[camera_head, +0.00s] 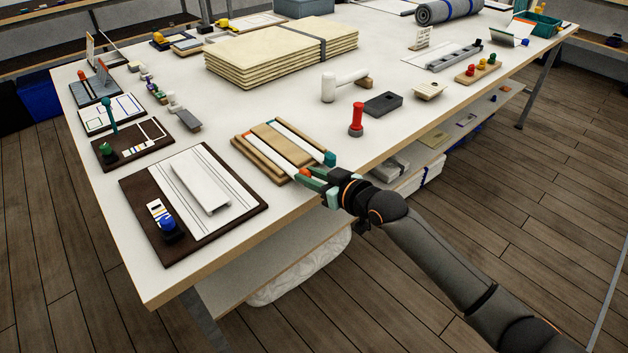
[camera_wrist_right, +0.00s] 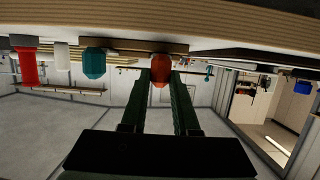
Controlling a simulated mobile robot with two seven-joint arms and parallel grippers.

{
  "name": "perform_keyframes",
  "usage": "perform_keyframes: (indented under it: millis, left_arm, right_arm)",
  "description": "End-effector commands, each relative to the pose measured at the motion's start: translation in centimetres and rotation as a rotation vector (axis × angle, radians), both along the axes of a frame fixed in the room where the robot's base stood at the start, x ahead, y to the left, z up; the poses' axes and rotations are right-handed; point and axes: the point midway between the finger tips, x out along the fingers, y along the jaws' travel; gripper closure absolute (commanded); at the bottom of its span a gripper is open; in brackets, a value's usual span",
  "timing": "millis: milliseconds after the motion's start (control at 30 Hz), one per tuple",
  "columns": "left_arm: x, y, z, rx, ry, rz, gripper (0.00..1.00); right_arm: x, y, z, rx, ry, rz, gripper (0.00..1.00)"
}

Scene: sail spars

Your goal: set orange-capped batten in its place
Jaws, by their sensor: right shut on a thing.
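The orange-capped batten (camera_head: 267,152) is a white strip lying along a slot of a wooden rack (camera_head: 240,146) near the table's front edge. Its orange cap (camera_wrist_right: 160,69) sits between the fingers of my right gripper (camera_head: 311,177) in the wrist view. That gripper is shut on the cap at the rack's front end. A second white batten with a teal cap (camera_head: 330,158) lies parallel on the right side of the rack. The teal cap also shows in the wrist view (camera_wrist_right: 94,62). My left gripper is out of view.
A dark brown board (camera_head: 135,190) with a white panel and blue knob (camera_head: 169,226) lies left of the rack.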

Motion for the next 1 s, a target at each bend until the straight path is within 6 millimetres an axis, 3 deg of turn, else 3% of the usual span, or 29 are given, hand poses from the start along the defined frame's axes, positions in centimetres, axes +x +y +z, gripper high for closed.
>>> perform_keyframes:
  millis: [267, 300, 600, 1000]
  left_arm:
    - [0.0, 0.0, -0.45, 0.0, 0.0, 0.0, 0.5]
    - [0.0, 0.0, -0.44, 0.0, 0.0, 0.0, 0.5]
    - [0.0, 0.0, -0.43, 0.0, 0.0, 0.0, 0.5]
    - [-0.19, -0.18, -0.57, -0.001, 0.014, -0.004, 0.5]
  right_arm:
    - [0.63, 0.51, 0.07, 0.0, -0.001, 0.0, 1.0]
    - [0.63, 0.49, 0.07, 0.0, -0.001, 0.0, 0.7]
    - [0.61, 0.47, 0.05, 0.0, -0.001, 0.0, 0.36]
    - [0.6, 0.45, -0.02, -0.001, 0.0, 0.0, 0.36]
